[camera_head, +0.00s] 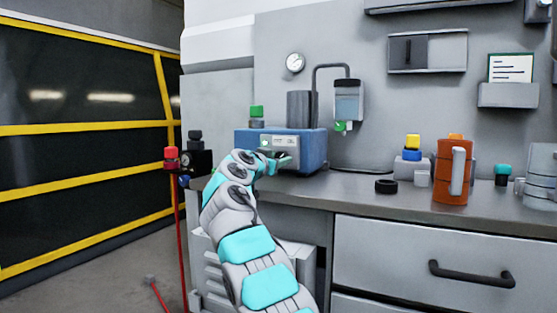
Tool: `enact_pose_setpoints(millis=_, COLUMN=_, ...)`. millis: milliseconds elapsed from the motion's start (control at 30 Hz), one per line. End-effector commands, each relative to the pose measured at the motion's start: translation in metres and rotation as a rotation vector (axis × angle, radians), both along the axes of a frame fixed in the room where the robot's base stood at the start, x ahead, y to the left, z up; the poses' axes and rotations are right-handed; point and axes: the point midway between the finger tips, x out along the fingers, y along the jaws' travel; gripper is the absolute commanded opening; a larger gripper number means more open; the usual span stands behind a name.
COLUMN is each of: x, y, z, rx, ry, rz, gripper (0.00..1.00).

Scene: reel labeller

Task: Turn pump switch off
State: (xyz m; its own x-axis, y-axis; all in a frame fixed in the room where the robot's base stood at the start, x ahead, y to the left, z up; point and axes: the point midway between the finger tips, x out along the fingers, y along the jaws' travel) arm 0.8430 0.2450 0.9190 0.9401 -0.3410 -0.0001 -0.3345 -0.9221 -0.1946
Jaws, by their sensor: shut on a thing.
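The pump is a blue box (311,150) with a light front panel (286,142), standing at the left end of the grey counter. A grey cylinder and a bent tube rise from its top, and the tube leads to a clear container (348,100) on the wall. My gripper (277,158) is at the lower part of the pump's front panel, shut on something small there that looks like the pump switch. The fingers hide most of it, so I cannot tell its position. A small green spot shows on the panel's left side.
An orange jug (453,170), a black ring (386,186) and a yellow-topped blue item (412,158) stand on the counter (345,190) to the right. A red-topped device (171,158) is left of my arm. A drawer handle (470,275) juts out below.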

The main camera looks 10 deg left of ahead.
Motion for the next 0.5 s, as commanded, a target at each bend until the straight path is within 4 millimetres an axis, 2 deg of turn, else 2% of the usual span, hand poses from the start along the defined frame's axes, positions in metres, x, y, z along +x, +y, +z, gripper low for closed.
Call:
enact_pose_setpoints(millis=33, x=0.0000, y=-0.0001, z=0.0000, rx=0.000, ry=0.000, rz=0.000, gripper=0.18)
enact_pose_setpoints(millis=200, x=-0.0001, y=-0.0001, z=-0.0002, rx=0.000, ry=0.000, rz=-0.001, gripper=0.00)
enact_pose_setpoints(millis=500, x=0.0000, y=-0.0002, z=0.0001, rx=-0.020, ry=0.009, rz=-0.001, gripper=0.00)
